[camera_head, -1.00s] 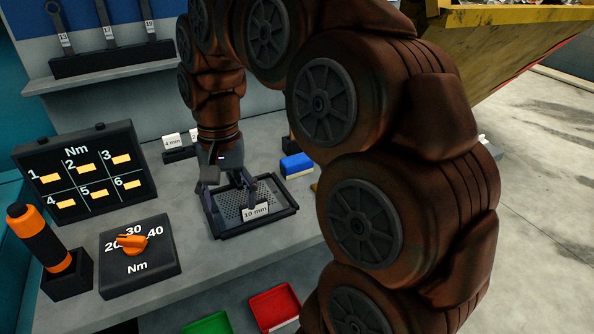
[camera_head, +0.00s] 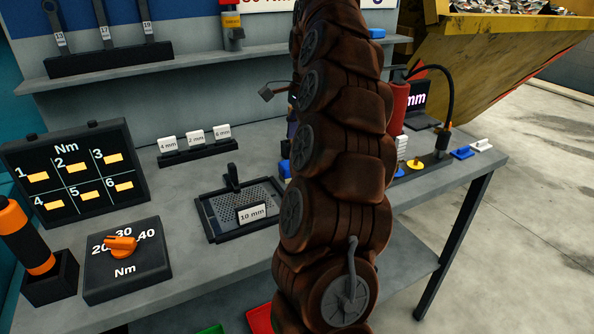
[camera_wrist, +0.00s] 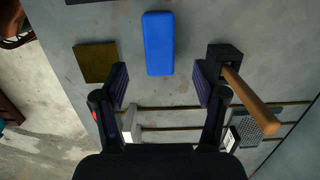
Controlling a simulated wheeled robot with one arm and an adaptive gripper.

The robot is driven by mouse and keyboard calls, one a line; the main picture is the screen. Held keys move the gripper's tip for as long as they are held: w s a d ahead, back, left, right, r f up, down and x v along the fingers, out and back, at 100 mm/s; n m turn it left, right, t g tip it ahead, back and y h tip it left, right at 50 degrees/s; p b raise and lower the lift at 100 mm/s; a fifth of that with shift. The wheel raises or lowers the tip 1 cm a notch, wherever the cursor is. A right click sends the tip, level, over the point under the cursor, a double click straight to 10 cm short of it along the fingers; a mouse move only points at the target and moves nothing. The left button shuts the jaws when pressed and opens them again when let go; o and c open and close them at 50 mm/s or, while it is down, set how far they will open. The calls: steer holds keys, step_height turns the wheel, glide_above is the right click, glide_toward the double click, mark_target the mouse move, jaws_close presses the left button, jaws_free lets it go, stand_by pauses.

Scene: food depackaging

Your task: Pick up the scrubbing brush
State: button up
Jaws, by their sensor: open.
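A blue oblong block (camera_wrist: 159,43) lies on the grey bench top in the wrist view; it may be the scrubbing brush, but its underside is hidden. My gripper (camera_wrist: 160,82) is open and empty above the bench, with the block's near end between its fingertips in the picture and a gap on both sides. In the head view only a bit of the blue block (camera_head: 285,169) shows left of my arm. My gripper is mostly hidden there behind the arm.
A brown square pad (camera_wrist: 95,62) lies left of the block. A black block with a wooden handle (camera_wrist: 252,100) is close on the right. Small blue (camera_head: 462,152) and white (camera_head: 481,145) items lie at the right.

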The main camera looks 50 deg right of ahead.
steer(key=shift+a+f+p, duration=0.25)
steer(key=shift+f, duration=1.35)
steer(key=shift+a+f+p, duration=0.2)
steer(key=shift+f+p, duration=0.05)
steer(key=shift+f, duration=1.3)
steer(key=shift+w+f, duration=0.1)
steer(key=shift+f, duration=0.5)
steer(key=shift+f+b, duration=0.25)
steer(key=shift+b, duration=0.1)
steer(key=shift+c, duration=0.4)
steer(key=c, duration=1.2)
steer(key=shift+a+r, duration=0.1)
